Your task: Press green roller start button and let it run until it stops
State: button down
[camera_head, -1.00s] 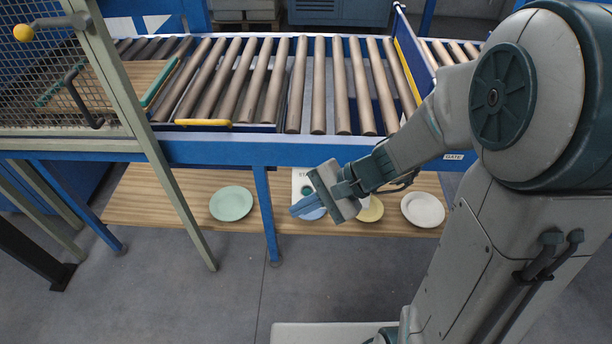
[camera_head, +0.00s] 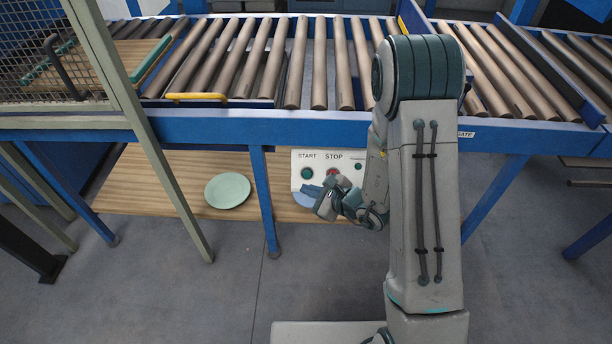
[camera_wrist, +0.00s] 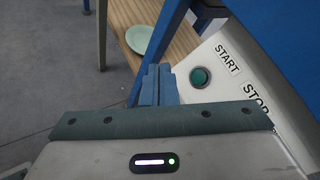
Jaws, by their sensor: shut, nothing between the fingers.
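The white control panel (camera_head: 343,159) hangs below the blue conveyor rail, with printed START and STOP labels. The green start button (camera_head: 307,172) is at its left and the red stop button (camera_head: 333,173) is beside it, partly covered by my gripper. My gripper (camera_head: 305,193) is shut and empty, its blue fingertips just below the start button. In the wrist view the shut fingers (camera_wrist: 158,86) point up the picture, left of the green start button (camera_wrist: 200,77). A small gap shows between them in that view; depth is hard to tell.
The roller conveyor (camera_head: 300,60) runs above, edged by the blue rail (camera_head: 210,128). A blue leg (camera_head: 263,200) stands just left of the panel. A pale green plate (camera_head: 228,190) lies on the wooden shelf (camera_head: 150,180). A mesh guard (camera_head: 40,65) is at left.

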aim_at(307, 174)
jog(key=shift+w+d+f+b, duration=0.1)
jog(key=shift+w+f+b, duration=0.2)
jog(key=shift+w+f, duration=0.7)
jog(key=shift+w+a+f+b, duration=0.1)
jog(key=shift+w+f+b, duration=0.3)
jog(key=shift+w, duration=1.15)
jog(key=shift+w+d+f+b, duration=0.1)
jog(key=shift+w+f+b, duration=0.15)
jog(key=shift+w+f, duration=0.8)
jog(key=shift+w+r, duration=0.2)
jog(key=shift+w, duration=0.05)
jog(key=shift+w+f+b, duration=0.15)
jog(key=shift+w+b, duration=0.15)
jog(key=shift+b, duration=0.2)
